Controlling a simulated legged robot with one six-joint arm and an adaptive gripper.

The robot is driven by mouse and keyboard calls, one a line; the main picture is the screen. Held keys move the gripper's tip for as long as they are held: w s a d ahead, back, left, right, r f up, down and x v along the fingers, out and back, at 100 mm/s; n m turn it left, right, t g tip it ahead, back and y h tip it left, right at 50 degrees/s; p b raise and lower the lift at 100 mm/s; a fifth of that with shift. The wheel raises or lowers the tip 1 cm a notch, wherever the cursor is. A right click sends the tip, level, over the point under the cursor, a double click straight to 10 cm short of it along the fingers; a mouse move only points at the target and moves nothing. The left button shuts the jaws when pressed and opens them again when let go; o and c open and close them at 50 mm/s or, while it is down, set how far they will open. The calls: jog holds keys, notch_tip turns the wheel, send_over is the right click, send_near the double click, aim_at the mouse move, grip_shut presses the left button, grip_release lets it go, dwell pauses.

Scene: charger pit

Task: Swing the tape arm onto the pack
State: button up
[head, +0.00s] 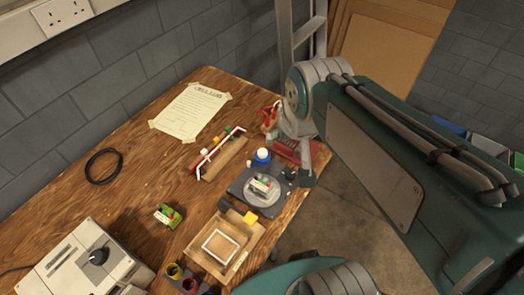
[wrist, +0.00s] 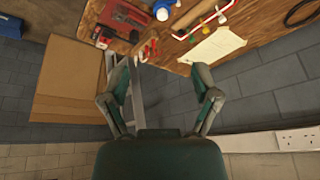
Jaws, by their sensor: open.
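My gripper (wrist: 164,68) is open and empty in the wrist view, its two fingers spread wide, with the wall and table edge beyond. I cannot make out its fingers in the head view. A dark plate with a round grey disc (head: 254,196) sits near the table's right edge. A small green and white block (head: 262,184) lies on the disc; it may be the pack. A dark bar with a yellow tab (head: 250,217) lies between the disc and a wooden tray (head: 248,250); it may be the tape arm. I cannot tell for sure. My gripper touches none of these.
Taped paper (head: 190,108) lies near the wall.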

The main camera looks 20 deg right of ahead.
jog(key=w+f+m+g, duration=0.3)
jog(key=w+f, duration=0.4)
jog(key=w, duration=0.5)
jog(key=m+g, duration=0.2)
jog(key=m, duration=0.1)
send_near(262, 151)
jog(key=f, duration=0.9)
jog(key=shift+s+f, duration=0.2)
jog(key=shift+f, duration=0.15)
grip_shut()
